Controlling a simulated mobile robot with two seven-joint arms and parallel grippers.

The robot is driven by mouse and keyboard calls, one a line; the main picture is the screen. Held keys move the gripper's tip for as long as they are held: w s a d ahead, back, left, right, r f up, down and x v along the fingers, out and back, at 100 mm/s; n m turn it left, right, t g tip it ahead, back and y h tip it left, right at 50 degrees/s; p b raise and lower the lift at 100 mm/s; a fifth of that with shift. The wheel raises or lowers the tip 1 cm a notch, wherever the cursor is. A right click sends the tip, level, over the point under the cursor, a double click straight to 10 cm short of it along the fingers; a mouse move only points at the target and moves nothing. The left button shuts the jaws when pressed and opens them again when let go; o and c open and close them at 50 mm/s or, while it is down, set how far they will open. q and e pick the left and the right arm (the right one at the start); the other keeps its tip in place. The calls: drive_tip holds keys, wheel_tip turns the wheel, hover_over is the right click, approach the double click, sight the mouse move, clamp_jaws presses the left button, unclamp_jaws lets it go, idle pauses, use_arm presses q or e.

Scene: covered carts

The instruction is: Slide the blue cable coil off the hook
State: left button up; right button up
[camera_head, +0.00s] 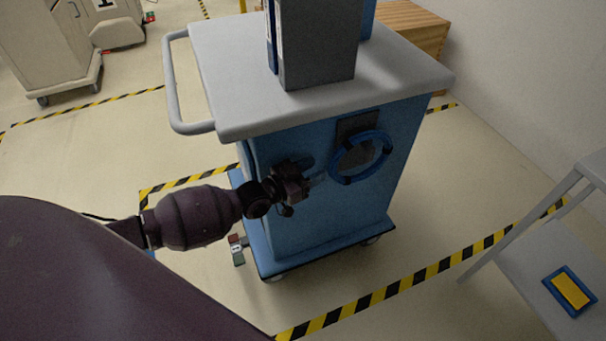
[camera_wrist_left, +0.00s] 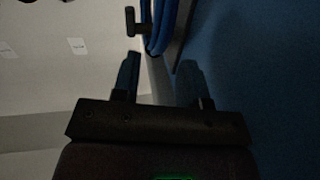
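The blue cable coil (camera_head: 352,181) hangs as a ring with dark bands against the blue side of the cart (camera_head: 298,222). It shows in front of a dark mounting plate (camera_head: 356,126). In the left wrist view the coil (camera_wrist_left: 162,22) is seen edge-on, with a dark T-shaped hook end (camera_wrist_left: 131,22) to its left. My left gripper (camera_head: 319,179) is just left of the coil in the head view. Its two fingers (camera_wrist_left: 160,78) are apart and empty, with the coil's strands just beyond the gap. My right gripper is not in view.
The cart has a grey top (camera_head: 235,70) bearing a tall grey box (camera_head: 318,50), and a handle (camera_head: 172,90) at left. A shelf (camera_head: 545,270) with a blue-and-yellow item (camera_head: 571,291) stands at right. A wooden crate (camera_head: 420,30) stands behind.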

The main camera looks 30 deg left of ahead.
sight(332, 162)
use_arm(q)
drive_tip(key=x, duration=0.6)
drive_tip(key=shift+w+d+f+b, duration=0.1)
drive_tip(key=shift+f+b, duration=0.05)
drive_tip(key=shift+b, duration=0.25)
drive_tip(key=shift+w+d, duration=0.3)
drive_tip(key=shift+w, duration=0.3)
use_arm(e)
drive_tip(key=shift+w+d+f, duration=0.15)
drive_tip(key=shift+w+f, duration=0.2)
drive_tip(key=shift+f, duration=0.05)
use_arm(q)
drive_tip(key=shift+r, duration=0.2)
clamp_jaws()
drive_tip(key=shift+r, duration=0.1)
